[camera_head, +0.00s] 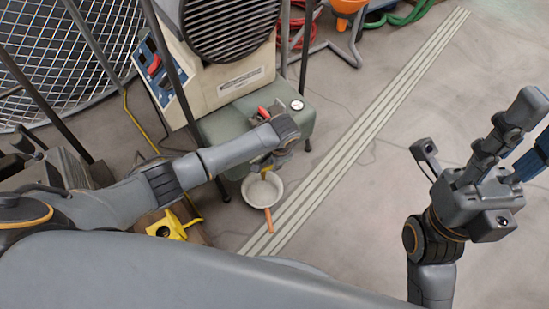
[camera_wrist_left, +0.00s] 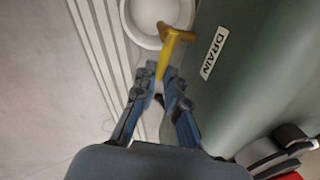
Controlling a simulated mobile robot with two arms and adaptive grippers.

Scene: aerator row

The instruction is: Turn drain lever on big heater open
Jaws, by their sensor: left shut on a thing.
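The big heater is a cream unit (camera_head: 215,75) with a grey-green tank (camera_head: 225,125) below it. In the left wrist view the tank (camera_wrist_left: 265,75) carries a DRAIN label (camera_wrist_left: 213,52). The yellow drain lever (camera_wrist_left: 170,48) sticks out beside the label, over a white pan. My left gripper (camera_wrist_left: 163,88) is shut on the lever's near end. In the head view my left gripper (camera_head: 268,162) is at the tank's front, above the pan, and hides most of the lever. My right gripper (camera_head: 535,130) is raised at the right, open and empty, far from the heater.
A white pan (camera_head: 275,185) with an orange handle stands on the floor under the drain. Pale floor strips (camera_head: 345,155) run past it. A yellow object (camera_head: 172,227) lies below my left arm. A wire guard (camera_head: 60,50) stands at left. Floor at right is clear.

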